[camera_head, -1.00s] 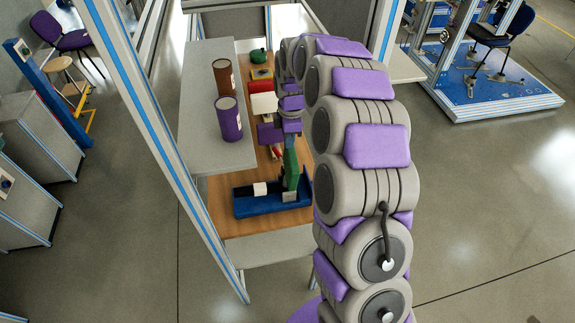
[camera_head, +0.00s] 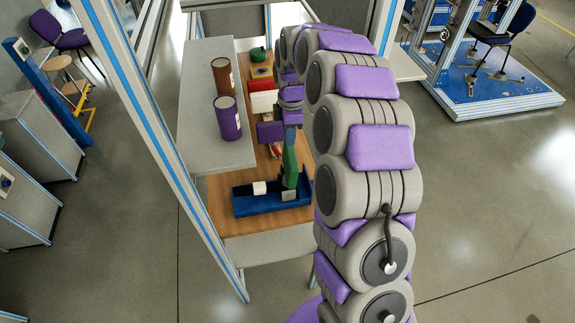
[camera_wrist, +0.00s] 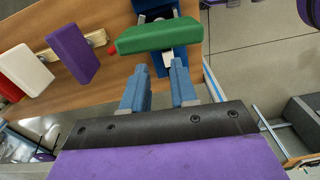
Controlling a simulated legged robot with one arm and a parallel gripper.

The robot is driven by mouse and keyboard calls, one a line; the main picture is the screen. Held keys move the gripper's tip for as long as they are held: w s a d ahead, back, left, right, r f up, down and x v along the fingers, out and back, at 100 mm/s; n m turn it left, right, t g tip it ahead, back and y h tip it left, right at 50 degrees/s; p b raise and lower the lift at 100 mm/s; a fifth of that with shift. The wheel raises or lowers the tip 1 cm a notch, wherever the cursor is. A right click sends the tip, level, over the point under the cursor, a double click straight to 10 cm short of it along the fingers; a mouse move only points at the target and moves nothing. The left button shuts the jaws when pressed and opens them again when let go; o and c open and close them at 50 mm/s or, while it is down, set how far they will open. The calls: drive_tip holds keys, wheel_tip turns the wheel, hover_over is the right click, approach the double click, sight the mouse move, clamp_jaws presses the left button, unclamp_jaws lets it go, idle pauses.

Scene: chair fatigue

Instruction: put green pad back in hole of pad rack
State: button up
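The green pad (camera_head: 290,168) stands upright at the blue holder (camera_head: 243,205) on the wooden tabletop. In the wrist view the green pad (camera_wrist: 160,36) lies crosswise just beyond my fingertips. My gripper (camera_wrist: 159,66) has its two blue fingers apart with nothing between them; in the head view it is above the pad. A wooden strip, seemingly the pad rack (camera_wrist: 97,39), carries a purple pad (camera_wrist: 72,53) and a white pad (camera_wrist: 24,67). The purple pad (camera_head: 270,131) and white pad (camera_head: 263,102) also show in the head view. The rack's holes are not clear.
A grey shelf (camera_head: 205,75) at the left bears a brown can (camera_head: 223,77) and a purple can (camera_head: 228,119). A metal frame post (camera_head: 150,130) runs beside it. A small white block (camera_head: 259,188) is at the holder. Bare tabletop (camera_head: 222,222) shows in front.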

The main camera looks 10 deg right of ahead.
wheel_tip(320, 180, up, 15)
drive_tip(key=shift+d, duration=0.25)
drive_tip(key=s+a+f+m+b, duration=0.1)
drive_tip(key=s+f+m+b, duration=0.2)
drive_tip(key=s, duration=0.6)
drive_tip(key=s+a+f+m+g+b, duration=0.1)
drive_tip(key=s+f+m+b, duration=0.1)
drive_tip(key=s, duration=0.8)
drive_tip(key=shift+s+f+m+b, duration=0.15)
drive_tip(key=shift+f+m+b, duration=0.25)
drive_tip(key=shift+m+b, duration=0.65)
drive_tip(key=shift+o, duration=0.3)
drive_tip(key=s+f+m+b, duration=0.1)
drive_tip(key=s+f+m, duration=0.2)
drive_tip(key=s, duration=0.4)
drive_tip(key=s+d+f+m+b, duration=0.1)
drive_tip(key=s+f+m+b, duration=0.1)
drive_tip(key=s+f, duration=0.4)
drive_tip(key=s+f+m+b, duration=0.2)
drive_tip(key=s+f+m, duration=0.2)
drive_tip(key=s, duration=0.5)
drive_tip(key=shift+s+d+f+m+g, duration=0.15)
drive_tip(key=shift+s+f+m+g, duration=0.15)
drive_tip(key=shift+m+g, duration=0.15)
drive_tip(key=shift+o, duration=1.2)
drive_tip(key=shift+s+f, duration=0.1)
drive_tip(key=shift+s, duration=0.05)
